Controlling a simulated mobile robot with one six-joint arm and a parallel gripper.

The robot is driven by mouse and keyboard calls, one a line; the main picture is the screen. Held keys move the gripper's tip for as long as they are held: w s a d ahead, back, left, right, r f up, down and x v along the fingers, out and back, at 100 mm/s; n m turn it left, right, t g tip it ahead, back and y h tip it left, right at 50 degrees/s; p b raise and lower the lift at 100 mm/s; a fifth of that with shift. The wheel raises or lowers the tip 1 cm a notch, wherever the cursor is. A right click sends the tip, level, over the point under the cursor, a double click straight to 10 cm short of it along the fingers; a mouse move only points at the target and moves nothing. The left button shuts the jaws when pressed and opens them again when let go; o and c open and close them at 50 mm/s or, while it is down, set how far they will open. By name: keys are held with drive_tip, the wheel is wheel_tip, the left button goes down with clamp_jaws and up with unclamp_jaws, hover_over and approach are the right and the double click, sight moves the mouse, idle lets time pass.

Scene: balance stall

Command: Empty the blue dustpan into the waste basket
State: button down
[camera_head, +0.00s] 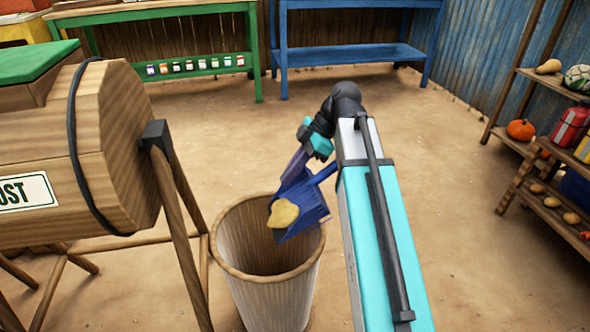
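The blue dustpan (313,203) is in the air over the right part of the waste basket's mouth and looks tilted. A tan lump (283,213) lies at the dustpan's left edge, above the basket's opening. The waste basket (283,294) is a ribbed, tan, open-topped bin standing upright on the floor, with a dark inside. Its bottom is hidden. My gripper (300,162) is above the dustpan and appears shut on it. The fingertips are small and partly hidden, so the exact grip is unclear.
A wooden barrel (110,140) on a slatted stand is close on the left. Green (190,92) and blue (350,55) benches stand at the back. Shelves (525,147) with produce line the right. The floor (480,260) between basket and shelves is clear.

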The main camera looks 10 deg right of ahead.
drive_tip(key=shift+a+r+h+p, duration=0.15)
drive_tip(key=shift+a+h+p, duration=0.8)
drive_tip(key=shift+p, duration=0.05)
drive_tip(key=shift+a+r+h+p, duration=0.2)
drive_tip(key=shift+a+h+p, duration=0.7)
drive_tip(key=shift+p, duration=0.1)
drive_tip(key=shift+a+r+h+p, duration=0.15)
drive_tip(key=shift+a+h+p, duration=0.8)
drive_tip(key=shift+p, duration=0.05)
drive_tip(key=shift+a+f+h+p, duration=0.15)
drive_tip(key=shift+a+h+p, duration=0.2)
drive_tip(key=shift+h, duration=0.05)
wheel_tip(320, 180, up, 3)
drive_tip(key=p, duration=0.4)
drive_tip(key=shift+f, duration=0.1)
drive_tip(key=shift+f+p, duration=0.45)
drive_tip(key=shift+f, duration=0.95)
drive_tip(key=shift+r, duration=0.15)
